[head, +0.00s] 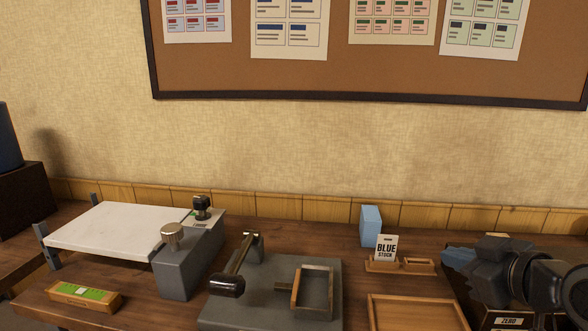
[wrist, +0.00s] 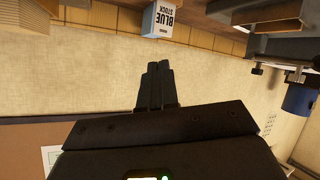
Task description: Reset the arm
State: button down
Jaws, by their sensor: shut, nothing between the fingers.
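My gripper (head: 455,257) is at the right of the head view, above the right part of the table, with its fingers pointing left. In the wrist view its two fingers (wrist: 156,85) are together with nothing between them. It is clear of the press. The cam press (head: 270,300) stands on a grey base plate at the front middle, with a dark-knobbed lever (head: 236,268) leaning toward the front and a wood-lined frame (head: 313,289) on its right. The lower front of the press is cut off by the picture edge.
A grey block with knobs (head: 188,262) and a white board (head: 112,228) stand at the left. A green-topped wooden piece (head: 84,296) lies at front left.

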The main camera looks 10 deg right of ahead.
jog(key=s+a+f+m+t+h, duration=0.2)
jog(key=s+a+f+m, duration=0.5)
jog(key=s+a+f, duration=0.55)
jog(key=s+d+r+n, duration=0.1)
jog(key=s+r+n, duration=0.1)
jog(key=s, duration=2.4)
jog(key=shift+s+r+y, duration=0.3)
jog(key=shift+s+r, duration=0.1)
jog(key=shift+r, duration=0.05)
